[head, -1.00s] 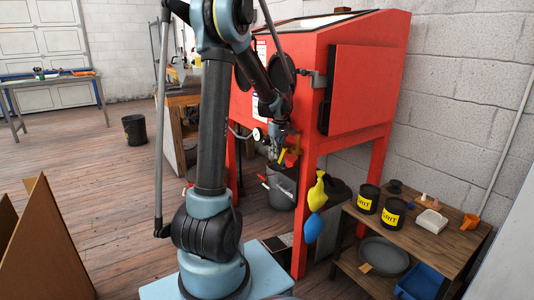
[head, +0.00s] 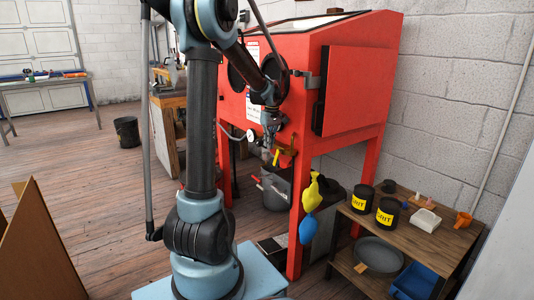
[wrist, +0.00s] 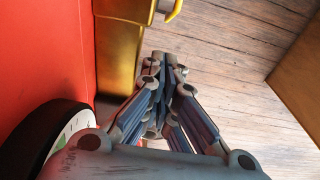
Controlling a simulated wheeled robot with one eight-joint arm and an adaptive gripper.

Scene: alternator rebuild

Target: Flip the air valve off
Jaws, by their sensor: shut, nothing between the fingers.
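The air valve is on the front of the red cabinet. Its brass-coloured body (wrist: 120,45) stands along the red wall in the wrist view. A yellow handle (wrist: 172,12) shows at the top of that view, cut off by the frame edge. The yellow handle (head: 276,157) also shows small in the head view. My gripper (wrist: 163,57) is shut and empty, with its tips right of the brass body and below the yellow handle. In the head view my gripper (head: 267,156) hangs just left of the handle. I cannot tell whether they touch.
A round gauge (wrist: 62,135) is close at my gripper's lower left. The red cabinet (head: 360,80) stands behind the valve. A grey bucket (head: 275,190) sits below. Yellow and blue items (head: 311,193) hang from the cabinet. A wooden shelf (head: 400,235) is at right.

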